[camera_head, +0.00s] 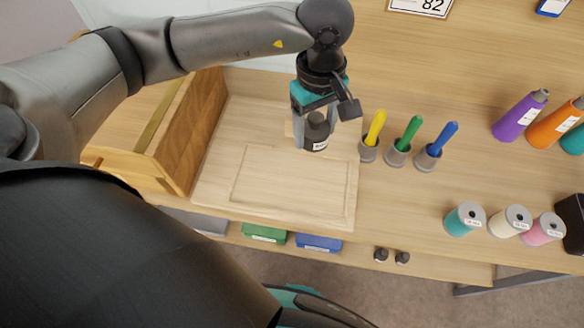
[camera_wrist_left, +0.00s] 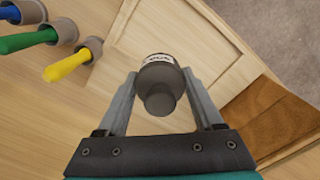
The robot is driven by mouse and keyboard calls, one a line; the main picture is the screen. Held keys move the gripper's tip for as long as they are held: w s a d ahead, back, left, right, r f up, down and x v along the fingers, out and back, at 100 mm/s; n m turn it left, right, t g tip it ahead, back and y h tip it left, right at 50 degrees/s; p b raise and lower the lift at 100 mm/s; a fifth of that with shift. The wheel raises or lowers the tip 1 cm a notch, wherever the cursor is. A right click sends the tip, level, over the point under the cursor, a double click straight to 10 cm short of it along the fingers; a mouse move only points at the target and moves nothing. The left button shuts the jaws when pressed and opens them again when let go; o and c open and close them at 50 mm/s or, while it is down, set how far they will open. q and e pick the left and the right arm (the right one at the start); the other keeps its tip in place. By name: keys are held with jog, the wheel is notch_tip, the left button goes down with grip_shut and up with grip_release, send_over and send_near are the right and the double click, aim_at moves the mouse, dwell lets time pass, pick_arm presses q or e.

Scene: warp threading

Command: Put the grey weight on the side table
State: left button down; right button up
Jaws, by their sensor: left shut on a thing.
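My left gripper (camera_head: 313,144) points down near the back right part of the pale wooden panel. It is shut on the dark grey weight (camera_head: 317,130), a small bottle-shaped piece with a white label. In the left wrist view the weight (camera_wrist_left: 160,80) sits between both fingers (camera_wrist_left: 158,85), its narrow knob towards the camera. I cannot tell whether its base touches the surface below. No surface can be made out for sure as the side table. My right gripper is not in view.
Yellow, green and blue tools stand in grey cups (camera_head: 397,156) just right of the gripper. A wooden-sided box (camera_head: 190,130) stands left of the panel (camera_head: 270,205). Spools (camera_head: 465,219) and cones (camera_head: 518,116) are further right. Two small dark weights (camera_head: 391,256) sit on a lower shelf.

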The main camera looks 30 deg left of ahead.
pick_arm(q)
jog(key=n, duration=0.2)
jog(key=d+r+n, duration=0.1)
jog(key=n, duration=0.1)
jog(key=r+n, duration=0.1)
jog(key=n, duration=0.2)
jog(key=shift+s+d, duration=0.1)
jog(key=shift+d, duration=0.1)
jog(key=n, duration=0.2)
jog(key=r+n, duration=0.1)
jog(key=n, duration=0.1)
jog(key=d+n, duration=0.1)
jog(key=n, duration=0.1)
jog(key=shift+s+r+n, duration=0.25)
jog(key=shift+r+n, duration=0.05)
jog(key=shift+r, duration=0.1)
jog(key=r+n, duration=0.2)
jog(key=n, duration=0.5)
jog(key=n+b, duration=0.3)
jog(key=n, duration=0.3)
send_over(322, 187)
notch_tip(322, 187, down, 15)
jog(key=shift+r, duration=0.2)
jog(key=shift+f, duration=2.1)
jog(key=shift+f+b, duration=0.1)
jog(key=shift+b, duration=0.2)
jog(key=shift+c, duration=0.2)
grip_release()
